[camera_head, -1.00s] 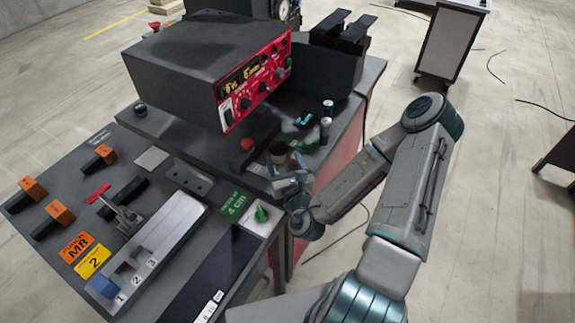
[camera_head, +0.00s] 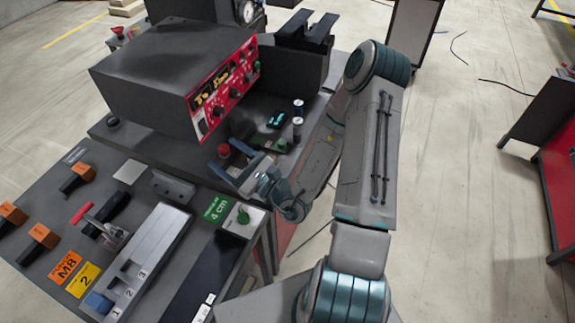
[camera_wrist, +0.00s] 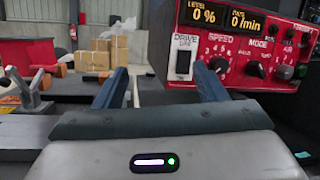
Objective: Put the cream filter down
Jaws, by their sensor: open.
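My gripper (camera_head: 231,164) is open over the bench, low in front of the red control panel; it also shows in the wrist view (camera_wrist: 160,78). Its two blue fingers stand wide apart with nothing visible between them. I cannot make out the cream filter in either view now; it may be hidden behind my gripper or outside the wrist view.
The grey feeder unit with its red panel (camera_head: 224,88) stands behind my gripper. A red button (camera_head: 223,150) is close by the fingers.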

